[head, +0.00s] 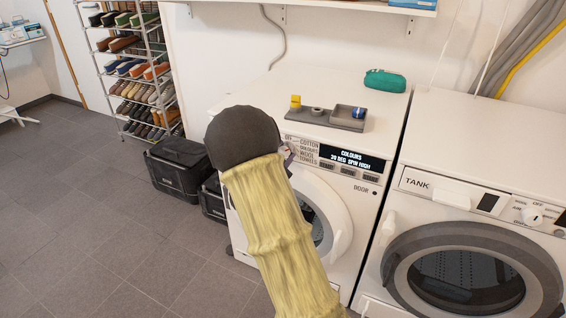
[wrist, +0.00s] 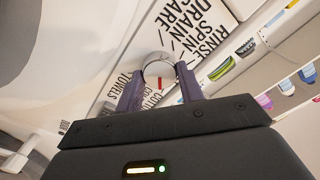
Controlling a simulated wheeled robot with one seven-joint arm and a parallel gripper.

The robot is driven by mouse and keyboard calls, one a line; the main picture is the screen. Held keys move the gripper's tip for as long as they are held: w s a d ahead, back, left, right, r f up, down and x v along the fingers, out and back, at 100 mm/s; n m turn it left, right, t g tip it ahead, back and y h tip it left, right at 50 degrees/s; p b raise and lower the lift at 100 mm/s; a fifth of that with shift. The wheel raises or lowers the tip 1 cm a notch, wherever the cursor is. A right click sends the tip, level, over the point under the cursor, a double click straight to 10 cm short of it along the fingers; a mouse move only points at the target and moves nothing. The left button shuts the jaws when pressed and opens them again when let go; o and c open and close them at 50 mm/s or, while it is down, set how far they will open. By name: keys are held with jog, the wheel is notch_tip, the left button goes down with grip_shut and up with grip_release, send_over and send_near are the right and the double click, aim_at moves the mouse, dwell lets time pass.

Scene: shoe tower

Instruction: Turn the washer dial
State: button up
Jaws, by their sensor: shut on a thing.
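The washer (head: 345,185) with the lit display (head: 346,157) stands in the middle of the head view. The display reads "COLOURS 30 DEG SPIN HIGH". Its round, pale dial (wrist: 158,67) shows in the wrist view with a small red mark, between my two purple fingers. My gripper (wrist: 160,84) is shut on the dial, one finger on each side. In the head view my gripper (head: 286,156) reaches the left part of the control panel, and my arm hides most of the dial. Printed programme labels surround it.
A second white machine marked "TANK" (head: 470,205) stands close on the right. On the washer top are a grey tray (head: 347,122) with small items and a green pouch (head: 385,81). Black crates (head: 178,168) and a shoe rack (head: 140,70) stand left. Floor at left is clear.

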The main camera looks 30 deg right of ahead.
jog(key=shift+f+m+b, duration=0.1)
jog(key=shift+m+b, duration=0.65)
jog(key=shift+m, duration=0.15)
jog(key=o, duration=1)
jog(key=shift+a, duration=0.1)
jog(key=p+v, duration=0.2)
jog(key=v, duration=1.5)
jog(key=shift+s+a, duration=0.1)
jog(key=shift+s, duration=0.05)
